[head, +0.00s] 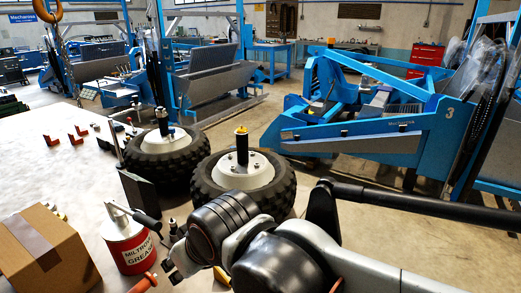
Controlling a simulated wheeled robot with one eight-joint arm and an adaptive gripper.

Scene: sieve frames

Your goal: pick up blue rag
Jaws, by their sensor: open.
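I cannot make out a blue rag in the head view. My grey and black arm reaches in from the lower right and ends in dark joints near the bottom middle. My gripper's fingers do not show; they are out of sight beyond or behind these joints.
A pale table (40,150) fills the left, with a cardboard box (45,255), a red and white grease can (130,240) and small red brackets (76,138). Two black-tyred wheels (282,188) stand beyond my arm. A blue machine frame (350,140) stands at the right.

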